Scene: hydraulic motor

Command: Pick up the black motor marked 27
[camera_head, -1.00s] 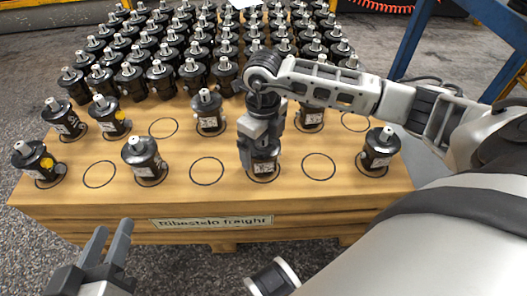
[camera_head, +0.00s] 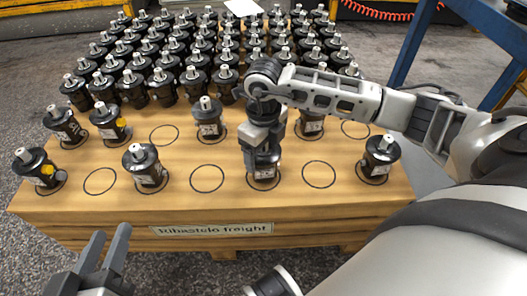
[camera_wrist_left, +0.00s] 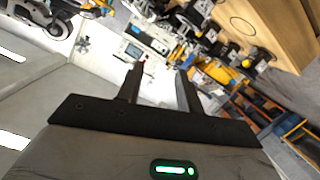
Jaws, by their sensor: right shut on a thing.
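Several black motors with silver shafts stand on the wooden pallet table (camera_head: 120,205). My right gripper (camera_head: 264,150) comes down from above onto a black motor (camera_head: 264,168) in the front row and is shut on it. That motor stands upright at its drawn circle; its top is hidden by the gripper. The number on its white label is too small to read. My left gripper (camera_head: 103,262) is open and empty in front of the table's near edge. Its two fingers also show apart in the left wrist view (camera_wrist_left: 160,88).
Other front motors stand nearby, such as one to the left (camera_head: 145,167) and one to the right (camera_head: 380,157). Empty drawn circles (camera_head: 207,179) lie between them. A dense block of motors (camera_head: 185,60) fills the back. A blue frame (camera_head: 412,45) stands at the right.

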